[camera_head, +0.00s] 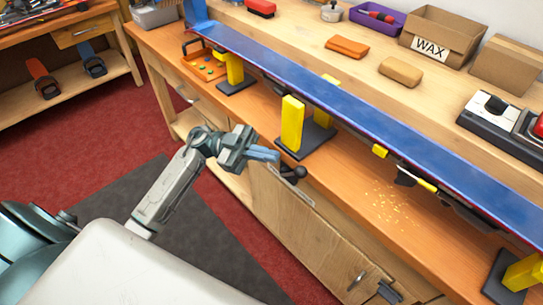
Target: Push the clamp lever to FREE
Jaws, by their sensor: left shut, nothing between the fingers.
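My left gripper (264,154) reaches in from the left, with its bluish fingers shut and empty, at the bench's front edge. A dark lever with a round black knob (299,171) sticks out at that edge, just below and right of the fingertips, near the middle yellow-post stand. It looks like the clamp lever. I cannot tell whether the fingers touch it. No FREE marking is readable. A long blue ski or board (330,98) lies above the bench on yellow supports (291,122). My right gripper is not in view.
The wooden bench (345,175) has yellow shavings on it. Behind the board are a WAX box (436,36), an orange block (347,46), a tan block (401,71) and a purple tray (377,17). Cabinet doors (292,215) stand below the bench. Floor is open at left.

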